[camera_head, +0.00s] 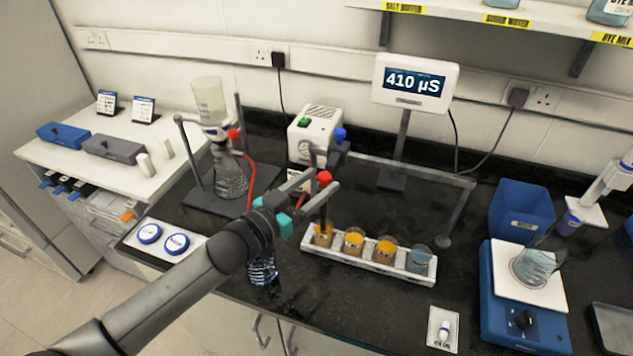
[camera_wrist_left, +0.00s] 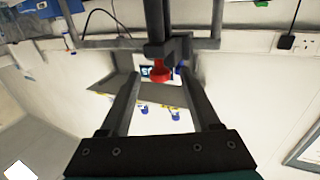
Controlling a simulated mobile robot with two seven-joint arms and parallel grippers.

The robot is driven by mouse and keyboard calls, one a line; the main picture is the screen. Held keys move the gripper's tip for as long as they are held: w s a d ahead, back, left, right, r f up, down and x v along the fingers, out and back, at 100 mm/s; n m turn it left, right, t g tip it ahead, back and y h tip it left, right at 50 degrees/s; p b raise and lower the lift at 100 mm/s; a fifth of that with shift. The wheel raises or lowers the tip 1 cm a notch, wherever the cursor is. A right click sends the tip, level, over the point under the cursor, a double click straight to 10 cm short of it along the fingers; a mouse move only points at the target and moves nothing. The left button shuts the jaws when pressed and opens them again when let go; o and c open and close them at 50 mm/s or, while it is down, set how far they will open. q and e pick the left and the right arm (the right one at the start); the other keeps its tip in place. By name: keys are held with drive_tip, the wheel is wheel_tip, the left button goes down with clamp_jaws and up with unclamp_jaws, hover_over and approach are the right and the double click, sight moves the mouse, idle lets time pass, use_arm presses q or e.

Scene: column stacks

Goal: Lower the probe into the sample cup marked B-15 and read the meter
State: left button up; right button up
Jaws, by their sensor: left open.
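A white rack (camera_head: 370,265) holds a row of sample cups: orange ones at the left, such as the leftmost cup (camera_head: 323,236), and a grey-blue cup (camera_head: 419,260) at the right end. Their markings are too small to read. A dark probe with a red knob (camera_head: 325,178) stands upright, its lower end at the leftmost cup; its depth inside is unclear. My left gripper (camera_head: 314,186) is open around or just beside the knob; in the left wrist view the red knob (camera_wrist_left: 161,75) shows between the fingers. The meter (camera_head: 415,84) reads 410 µS. My right gripper is out of view.
A flask stand (camera_head: 203,190) and a white pump-like box (camera_head: 314,130) stand behind my left arm. A grey bar (camera_head: 410,170) crosses behind the rack. A blue bin (camera_head: 521,212) and a blue-based balance or stirrer (camera_head: 522,325) are at the right. Counter between rack and bin is mostly clear.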

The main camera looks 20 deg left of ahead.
use_arm(q)
drive_tip(key=shift+w+d, duration=0.1)
drive_tip(key=shift+w, duration=0.05)
clamp_jaws()
idle(0.5)
idle(0.9)
